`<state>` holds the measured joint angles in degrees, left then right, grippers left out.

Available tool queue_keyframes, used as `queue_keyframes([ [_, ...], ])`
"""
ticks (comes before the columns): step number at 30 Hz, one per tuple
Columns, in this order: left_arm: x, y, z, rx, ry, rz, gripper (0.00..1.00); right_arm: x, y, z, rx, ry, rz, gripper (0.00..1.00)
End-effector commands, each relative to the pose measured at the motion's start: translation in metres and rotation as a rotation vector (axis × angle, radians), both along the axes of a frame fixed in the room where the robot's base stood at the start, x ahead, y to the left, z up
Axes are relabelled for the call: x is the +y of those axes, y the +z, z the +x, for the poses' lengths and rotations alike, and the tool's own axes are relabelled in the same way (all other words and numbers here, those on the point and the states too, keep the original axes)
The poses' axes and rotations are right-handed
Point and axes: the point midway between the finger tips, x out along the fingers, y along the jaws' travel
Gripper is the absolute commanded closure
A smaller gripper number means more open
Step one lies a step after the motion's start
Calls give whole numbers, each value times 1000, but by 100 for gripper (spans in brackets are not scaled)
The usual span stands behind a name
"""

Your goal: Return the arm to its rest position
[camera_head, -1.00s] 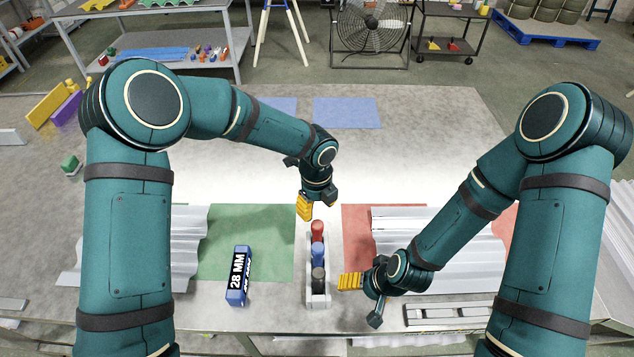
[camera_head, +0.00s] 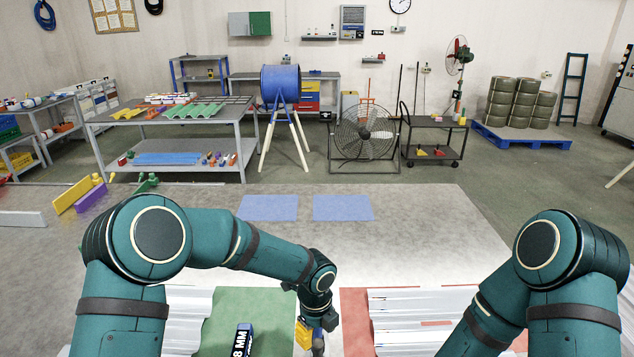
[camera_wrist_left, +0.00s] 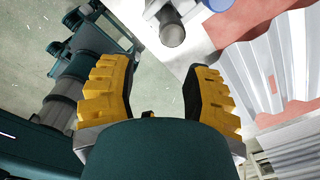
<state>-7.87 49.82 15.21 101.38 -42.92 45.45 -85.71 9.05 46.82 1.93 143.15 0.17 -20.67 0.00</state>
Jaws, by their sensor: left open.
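My left arm comes in from the left in the head view. Its gripper (camera_head: 305,336), with yellow finger pads, is low in the picture near the right edge of the green mat (camera_head: 258,305). In the left wrist view the gripper (camera_wrist_left: 158,88) is open, with nothing between its fingers.
Corrugated sheets lie on the green mat's left side and on the red mat (camera_head: 355,320). The grey table middle (camera_head: 400,245) is clear.

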Motion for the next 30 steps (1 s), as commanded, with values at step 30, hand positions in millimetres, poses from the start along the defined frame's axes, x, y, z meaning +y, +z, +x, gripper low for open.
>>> queue_keyframes([
  [30, 105, -164, -168, 402, 2555, -337, 51, 3, -59, -2, 8, 5, -5, 21],
])
